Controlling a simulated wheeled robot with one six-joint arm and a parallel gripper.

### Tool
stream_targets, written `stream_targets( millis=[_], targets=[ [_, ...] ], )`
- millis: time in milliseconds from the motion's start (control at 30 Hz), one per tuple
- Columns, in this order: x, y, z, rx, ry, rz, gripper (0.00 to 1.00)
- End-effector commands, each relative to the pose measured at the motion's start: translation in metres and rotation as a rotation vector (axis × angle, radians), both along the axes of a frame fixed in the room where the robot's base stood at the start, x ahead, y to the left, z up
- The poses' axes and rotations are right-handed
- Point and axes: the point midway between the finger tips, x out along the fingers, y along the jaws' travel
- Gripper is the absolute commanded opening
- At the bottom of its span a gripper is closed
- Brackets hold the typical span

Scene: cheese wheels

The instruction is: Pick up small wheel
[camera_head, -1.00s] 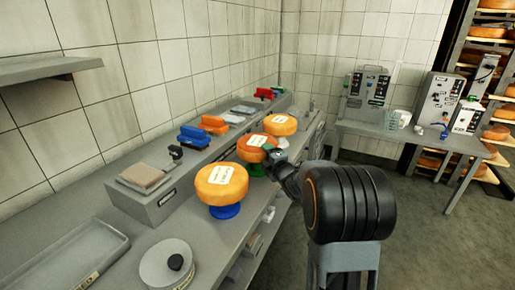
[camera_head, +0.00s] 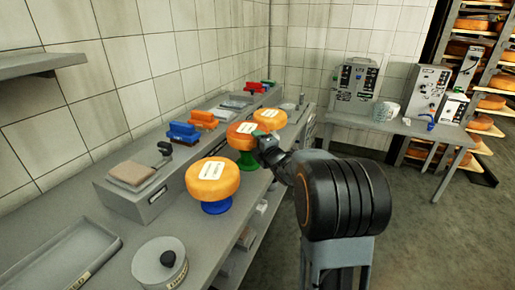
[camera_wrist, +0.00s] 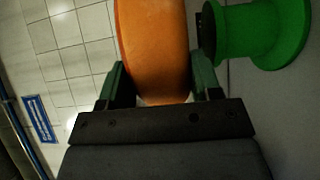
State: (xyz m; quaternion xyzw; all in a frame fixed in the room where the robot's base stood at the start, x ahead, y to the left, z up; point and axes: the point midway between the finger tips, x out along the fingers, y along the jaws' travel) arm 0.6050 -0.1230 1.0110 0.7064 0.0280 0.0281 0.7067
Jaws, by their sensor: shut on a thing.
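The small wheel (camera_head: 240,131) is a reddish-orange cheese with a white label, the middle of three in the head view. My gripper (camera_head: 262,143) reaches it from the right and is shut on it. In the wrist view the wheel (camera_wrist: 152,45) stands between the two green-grey fingers of my gripper (camera_wrist: 157,72). The green stand (camera_head: 246,160) is below the wheel; in the wrist view the stand (camera_wrist: 262,32) shows a gap to the wheel. My gripper partly hides the wheel's right side.
A larger yellow-orange wheel (camera_head: 212,181) on a blue stand (camera_head: 216,208) is close in front. Another wheel (camera_head: 270,118) is just behind. A grey ledge with a scale (camera_head: 133,172) and colored blocks (camera_head: 184,132) runs along the left. Open floor (camera_head: 430,235) is to the right.

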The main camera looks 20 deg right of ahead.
Motion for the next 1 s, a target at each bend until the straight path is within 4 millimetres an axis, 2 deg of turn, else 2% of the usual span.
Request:
stream_targets(
  millis=[33,367,500,700,1000],
  targets=[
    [-0.003,0.0,0.012,-0.002,-0.012,0.001,0.02],
    [-0.051,-0.004,0.069,-0.003,-0.013,-0.002,0.02],
    [-0.079,-0.006,0.079,-0.003,-0.01,-0.002,0.02],
    [-0.11,-0.008,0.093,-0.002,-0.01,-0.002,0.02],
    [-0.135,-0.009,0.105,-0.001,-0.009,0.0,0.02]
  ],
)
